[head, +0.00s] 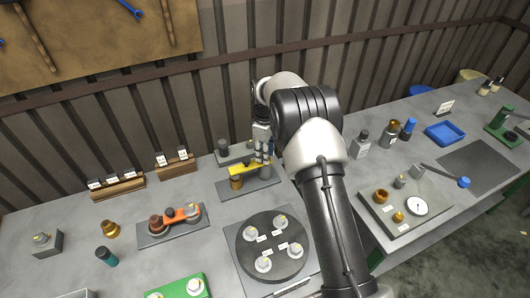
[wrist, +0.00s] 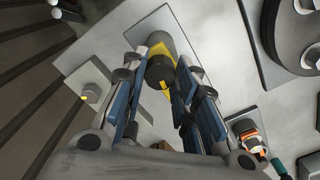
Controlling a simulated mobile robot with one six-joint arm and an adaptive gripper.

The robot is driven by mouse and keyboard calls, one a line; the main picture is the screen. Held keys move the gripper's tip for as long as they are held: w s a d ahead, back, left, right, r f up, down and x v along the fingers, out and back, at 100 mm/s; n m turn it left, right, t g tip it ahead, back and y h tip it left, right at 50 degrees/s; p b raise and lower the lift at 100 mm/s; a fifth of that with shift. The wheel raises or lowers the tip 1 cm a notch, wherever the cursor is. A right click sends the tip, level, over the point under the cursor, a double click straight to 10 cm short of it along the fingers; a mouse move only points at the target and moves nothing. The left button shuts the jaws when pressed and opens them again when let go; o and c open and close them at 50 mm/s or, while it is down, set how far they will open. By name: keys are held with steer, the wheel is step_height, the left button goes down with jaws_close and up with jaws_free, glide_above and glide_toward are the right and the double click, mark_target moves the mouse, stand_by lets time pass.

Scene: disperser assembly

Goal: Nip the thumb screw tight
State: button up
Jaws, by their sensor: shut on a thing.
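The thumb screw shows as a dark round knob (wrist: 160,72) in the wrist view, seen end-on between my fingertips. My gripper (wrist: 157,64) is shut on it, one finger on each side. Behind the knob is a yellow arm (wrist: 158,48). In the head view this yellow arm (head: 246,169) lies over a brass cylinder (head: 236,183) on a grey plate (head: 262,185). My gripper (head: 262,157) points down at the arm's right end there. The knob is hard to make out in the head view, where the fingers cover it.
A round dark plate with several white-based parts (head: 271,225) lies in front. An orange clamp (head: 181,214) sits on a plate to the left. Another small plate (head: 233,156) is close behind my gripper, near the wall. Bare tabletop lies left of the yellow arm.

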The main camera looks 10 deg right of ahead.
steer(key=shift+m, duration=0.4)
steer(key=m+p, duration=0.1)
steer(key=m, duration=0.3)
steer(key=shift+r+m, duration=0.1)
steer(key=shift+m, duration=0.3)
steer(key=m+p, duration=0.1)
steer(key=m, duration=1)
steer(key=shift+p, duration=0.3)
steer(key=m, duration=0.5)
steer(key=shift+m, duration=0.3)
steer(key=o, duration=1)
steer(key=shift+o, duration=0.2)
